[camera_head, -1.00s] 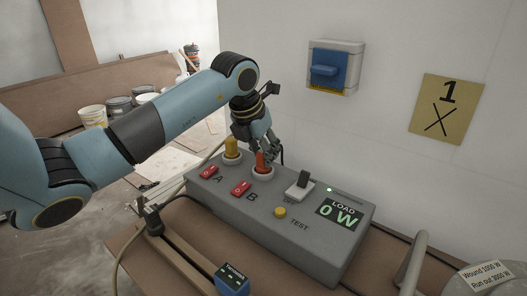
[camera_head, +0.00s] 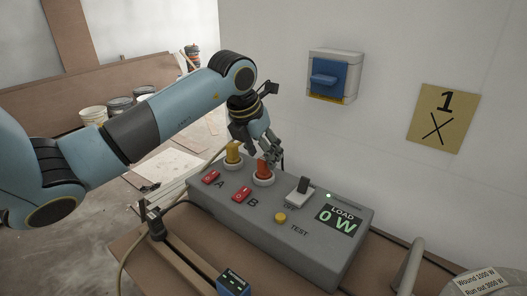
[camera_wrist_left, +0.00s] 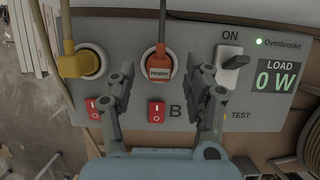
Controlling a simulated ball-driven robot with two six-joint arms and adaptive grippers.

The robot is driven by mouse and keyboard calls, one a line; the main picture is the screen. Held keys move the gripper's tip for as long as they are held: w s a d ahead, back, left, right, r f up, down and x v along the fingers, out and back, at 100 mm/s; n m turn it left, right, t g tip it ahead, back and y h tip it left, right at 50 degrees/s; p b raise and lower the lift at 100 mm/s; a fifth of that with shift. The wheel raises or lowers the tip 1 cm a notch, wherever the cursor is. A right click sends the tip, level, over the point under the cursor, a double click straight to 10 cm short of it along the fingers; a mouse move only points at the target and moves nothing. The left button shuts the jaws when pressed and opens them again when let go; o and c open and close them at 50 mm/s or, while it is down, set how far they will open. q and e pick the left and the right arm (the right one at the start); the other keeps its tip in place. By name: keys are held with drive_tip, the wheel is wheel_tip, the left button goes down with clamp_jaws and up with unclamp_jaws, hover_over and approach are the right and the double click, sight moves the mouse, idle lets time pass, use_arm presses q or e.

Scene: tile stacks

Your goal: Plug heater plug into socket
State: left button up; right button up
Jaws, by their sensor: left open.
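The orange heater plug (camera_wrist_left: 159,65), labelled "Heater", sits in the round white socket above the letter B on the grey panel (camera_wrist_left: 258,103), with its dark cord running up. It also shows in the head view (camera_head: 264,167), partly covered by my left gripper. My left gripper (camera_wrist_left: 168,85) is open and empty. In the wrist view its fingers stand to either side, below the plug and apart from it. In the head view my left gripper (camera_head: 271,150) is just above the plug. My right gripper is in neither view.
A yellow plug (camera_wrist_left: 72,65) fills the socket at A. The panel has red rockers, a lever switch (camera_head: 299,191), a yellow test button (camera_head: 280,217) and a display (camera_head: 338,220) reading 0 W. A blue wall switch (camera_head: 330,78) and a cable reel (camera_head: 480,281) are near.

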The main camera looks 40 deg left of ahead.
use_arm(q)
drive_tip(key=p+v, duration=0.2)
drive_tip(key=v, duration=0.1)
drive_tip(key=shift+s+r+p, duration=0.1)
drive_tip(key=shift+r+p, duration=0.25)
wheel_tip(320, 180, up, 11)
hover_over(258, 179)
drive_tip(key=s+d, duration=0.1)
drive_tip(key=s, duration=0.4)
